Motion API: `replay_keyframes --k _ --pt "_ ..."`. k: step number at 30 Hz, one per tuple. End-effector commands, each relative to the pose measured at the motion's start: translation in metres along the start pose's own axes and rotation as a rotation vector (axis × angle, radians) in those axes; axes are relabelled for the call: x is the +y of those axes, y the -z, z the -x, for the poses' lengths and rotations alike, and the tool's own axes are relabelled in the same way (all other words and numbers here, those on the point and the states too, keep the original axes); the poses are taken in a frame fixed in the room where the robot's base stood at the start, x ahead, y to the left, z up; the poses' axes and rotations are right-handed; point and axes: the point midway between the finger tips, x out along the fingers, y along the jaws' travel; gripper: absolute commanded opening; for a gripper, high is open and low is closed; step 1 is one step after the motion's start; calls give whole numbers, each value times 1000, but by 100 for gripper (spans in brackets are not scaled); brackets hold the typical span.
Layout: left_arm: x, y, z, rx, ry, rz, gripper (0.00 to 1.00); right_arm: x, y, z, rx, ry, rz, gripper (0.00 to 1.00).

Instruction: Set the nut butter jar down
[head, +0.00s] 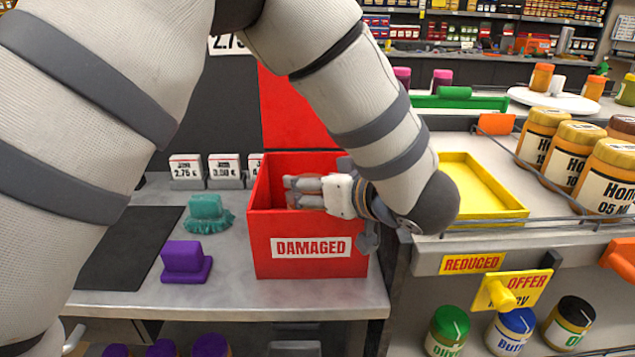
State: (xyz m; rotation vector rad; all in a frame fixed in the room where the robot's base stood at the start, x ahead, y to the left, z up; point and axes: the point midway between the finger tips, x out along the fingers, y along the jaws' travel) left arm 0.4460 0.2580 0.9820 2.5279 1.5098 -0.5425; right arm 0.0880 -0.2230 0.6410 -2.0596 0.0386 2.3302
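My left gripper (298,192) reaches over the right wall of a red bin labelled DAMAGED (262,262), its fingers pointing left at the bin's opening. No jar in view can be told for certain as the nut butter jar. A blue-lidded jar (511,331) on the lower right shelf has a partly readable label like "Butt". My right gripper is not in view.
On the grey counter (232,285) left of the bin are a teal brush-like item (207,211), a purple block (184,259) and a dark mat (120,248). A yellow tray (478,187) and large honey jars (606,180) stand on the right.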

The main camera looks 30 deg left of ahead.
Motion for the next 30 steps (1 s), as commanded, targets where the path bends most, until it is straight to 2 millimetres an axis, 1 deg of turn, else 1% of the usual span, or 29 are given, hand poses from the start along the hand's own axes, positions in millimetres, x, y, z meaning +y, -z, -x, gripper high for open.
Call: replay_keyframes --k 8,11,14,18,21,24,27,30 --pt "0 0 0 0 -1 0 69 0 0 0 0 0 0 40" --pt "0 4 2 0 -2 0 69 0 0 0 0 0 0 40" --pt "1 3 21 1 -5 -1 69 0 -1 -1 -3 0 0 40" --pt "1 3 61 1 -6 -1 69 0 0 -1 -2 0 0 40" --pt "1 4 87 2 -5 0 69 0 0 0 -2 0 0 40" --pt "0 3 106 1 -3 0 69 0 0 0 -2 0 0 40" --pt "0 3 118 1 -2 -1 69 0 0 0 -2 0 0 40" --pt "0 3 122 0 -1 -2 69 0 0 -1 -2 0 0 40"
